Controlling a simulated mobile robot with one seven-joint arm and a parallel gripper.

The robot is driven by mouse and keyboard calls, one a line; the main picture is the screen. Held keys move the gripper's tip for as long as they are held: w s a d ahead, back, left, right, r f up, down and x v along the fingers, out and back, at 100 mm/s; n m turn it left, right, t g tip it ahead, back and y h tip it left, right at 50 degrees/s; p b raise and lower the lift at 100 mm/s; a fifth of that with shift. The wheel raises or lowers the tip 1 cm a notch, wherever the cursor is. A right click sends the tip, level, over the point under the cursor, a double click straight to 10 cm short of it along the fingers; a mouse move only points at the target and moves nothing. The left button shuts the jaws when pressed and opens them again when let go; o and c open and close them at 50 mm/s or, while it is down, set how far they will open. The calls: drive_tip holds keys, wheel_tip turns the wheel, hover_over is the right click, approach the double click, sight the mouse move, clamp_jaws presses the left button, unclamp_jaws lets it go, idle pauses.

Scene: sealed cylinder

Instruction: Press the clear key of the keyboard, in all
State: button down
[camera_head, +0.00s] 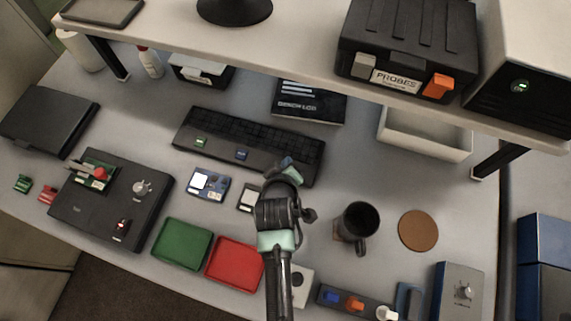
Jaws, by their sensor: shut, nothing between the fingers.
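The black keyboard (225,130) lies on the desk below the raised shelf, tilted down to the right. Its front strip bears a green key (201,142) and a blue key (242,155). No label on them is readable, so I cannot tell which is the clear key. My gripper (284,163) is shut and empty. In the picture it sits over the right part of the keyboard's front strip and hides what is under it. I cannot tell whether it touches the keyboard.
The shelf (300,48) overhangs the back, carrying a black probes case (408,45). A dark mug (358,222) stands right of my arm. A green tray (182,244), a red tray (234,262) and small meters (208,184) lie left. Bare desk shows right of the keyboard.

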drive_tip(key=shift+f, duration=0.1)
idle(0.6)
drive_tip(key=shift+f, duration=0.35)
drive_tip(key=shift+f+b, duration=0.4)
drive_tip(key=shift+b, duration=0.1)
idle(0.6)
drive_tip(key=shift+r+p, duration=0.8)
drive_tip(key=shift+p, duration=0.05)
wheel_tip(320, 180, up, 5)
drive_tip(key=p, duration=0.5)
drive_tip(key=shift+r, duration=0.1)
